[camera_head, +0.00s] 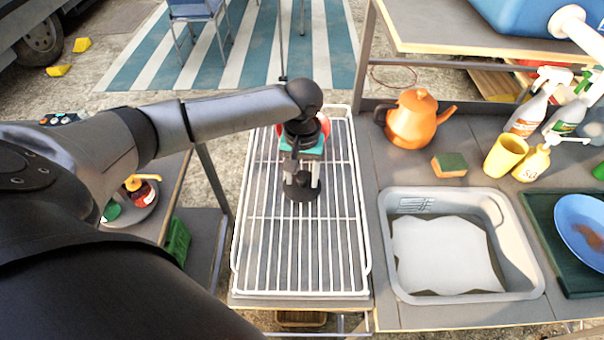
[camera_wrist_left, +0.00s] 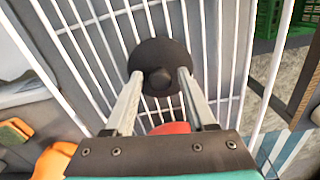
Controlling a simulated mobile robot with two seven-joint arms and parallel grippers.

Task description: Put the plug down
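The plug (camera_head: 302,194) is a black round disc with a raised knob. It appears to lie flat on the white wire rack (camera_head: 240,262), under my left gripper (camera_head: 303,182). In the left wrist view the plug (camera_wrist_left: 155,52) shows against the bars, and my left gripper (camera_wrist_left: 160,74) has its two pale fingers apart, one on each side of the knob. A small gap seems to show between knob and fingers. The gripper hides part of the plug in the head view. My right gripper is not in view.
Right of the rack is a grey sink basin (camera_head: 530,255) with a pale sheet of water or cloth inside. An orange kettle (camera_head: 410,122), a sponge (camera_head: 449,164), a yellow cup (camera_head: 505,156) and spray bottles stand behind it. A red object (camera_head: 325,124) sits behind my gripper.

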